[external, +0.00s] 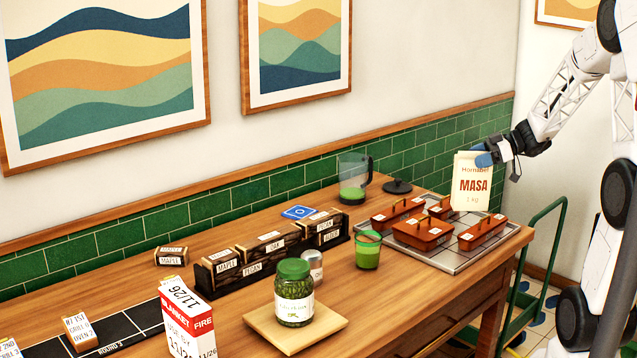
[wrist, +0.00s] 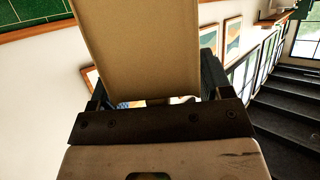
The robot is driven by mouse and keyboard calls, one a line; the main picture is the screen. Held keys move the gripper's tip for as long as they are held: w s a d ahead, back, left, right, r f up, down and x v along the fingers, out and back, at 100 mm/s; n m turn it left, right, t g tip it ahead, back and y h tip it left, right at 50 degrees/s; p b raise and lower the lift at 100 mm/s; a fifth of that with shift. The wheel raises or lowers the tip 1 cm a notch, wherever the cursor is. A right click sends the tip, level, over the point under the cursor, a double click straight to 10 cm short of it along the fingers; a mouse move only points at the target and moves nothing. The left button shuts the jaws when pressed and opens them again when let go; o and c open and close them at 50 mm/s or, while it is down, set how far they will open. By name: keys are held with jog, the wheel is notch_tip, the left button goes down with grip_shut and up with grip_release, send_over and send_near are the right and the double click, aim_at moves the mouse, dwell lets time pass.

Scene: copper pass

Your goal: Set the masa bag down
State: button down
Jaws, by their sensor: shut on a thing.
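The masa bag (external: 473,184) is a cream paper bag with "MASA" printed on its front. In the wrist view the bag (wrist: 145,45) fills the upper middle as a plain tan surface between the dark fingers of my gripper (wrist: 155,95).
A tiled tray (external: 452,262) holds several lidded orange-brown boxes (external: 423,232). A green glass (external: 367,250), a jar (external: 294,292), a jug (external: 354,180) and a dark lid (external: 397,187) stand nearby. A green cart (external: 540,245) is beside the table's right end.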

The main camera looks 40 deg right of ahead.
jog(key=shift+f, duration=0.55)
dwell(0.4)
jog(key=shift+c, duration=0.2)
grip_release()
jog(key=shift+r, duration=0.6)
jog(key=v, duration=1.2)
jog(key=shift+a, duration=0.1)
dwell(0.5)
